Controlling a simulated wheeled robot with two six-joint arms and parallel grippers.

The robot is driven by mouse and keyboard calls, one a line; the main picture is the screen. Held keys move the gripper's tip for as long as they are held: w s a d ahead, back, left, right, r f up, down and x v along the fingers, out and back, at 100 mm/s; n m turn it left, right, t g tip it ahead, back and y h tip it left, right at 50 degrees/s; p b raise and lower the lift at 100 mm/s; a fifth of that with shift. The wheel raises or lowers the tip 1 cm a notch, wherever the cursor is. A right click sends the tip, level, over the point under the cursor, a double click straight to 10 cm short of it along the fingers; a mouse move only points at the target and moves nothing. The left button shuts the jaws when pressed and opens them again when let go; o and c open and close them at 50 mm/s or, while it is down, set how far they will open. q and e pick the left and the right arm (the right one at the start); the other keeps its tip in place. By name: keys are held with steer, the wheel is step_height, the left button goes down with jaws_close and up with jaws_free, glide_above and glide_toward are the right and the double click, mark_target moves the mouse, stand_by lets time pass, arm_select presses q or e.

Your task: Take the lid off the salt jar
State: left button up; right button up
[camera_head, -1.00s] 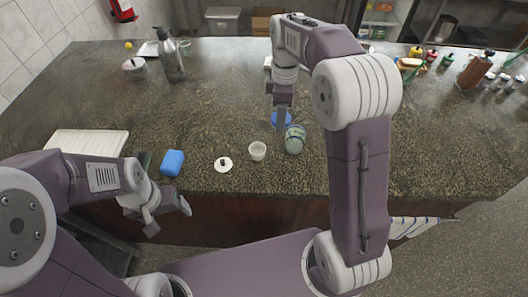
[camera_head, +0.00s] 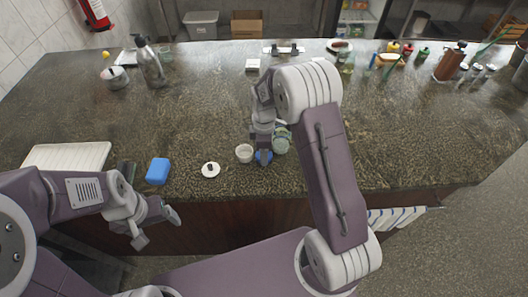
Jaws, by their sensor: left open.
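A small white open jar (camera_head: 244,154) stands on the counter near its front edge. A white lid with a black knob (camera_head: 210,171) lies to its left, apart from it. A pale green patterned jar (camera_head: 282,142) is to the right, partly behind my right arm. I cannot tell which jar holds salt. A round blue lid-like piece (camera_head: 263,158) is at the fingertips of my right gripper (camera_head: 264,150), between the two jars. The arm hides whether the fingers are closed on it. My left gripper (camera_head: 155,224) is open and empty, low in front of the counter edge.
A blue block (camera_head: 158,171) and a white board (camera_head: 67,157) lie to the left. A metal bottle (camera_head: 149,65) and a pot (camera_head: 114,78) stand at the back left. Several bottles and condiments crowd the back right. The counter's middle left is clear.

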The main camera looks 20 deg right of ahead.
steer(key=shift+d+f, duration=0.15)
steer(key=shift+f, duration=0.05)
steer(key=o, duration=1.6)
steer(key=shift+f, duration=0.1)
steer(key=shift+c, duration=0.2)
step_height(320, 180, up, 12)
steer(key=s+f+m, duration=0.2)
steer(key=s+m, duration=0.5)
steer(key=s, duration=0.1)
steer(key=s+f+m+t, duration=0.1)
steer(key=s+f+m, duration=0.2)
steer(key=s+m, duration=0.4)
steer(key=shift+s+f+m, duration=0.3)
steer(key=shift+s, duration=0.95)
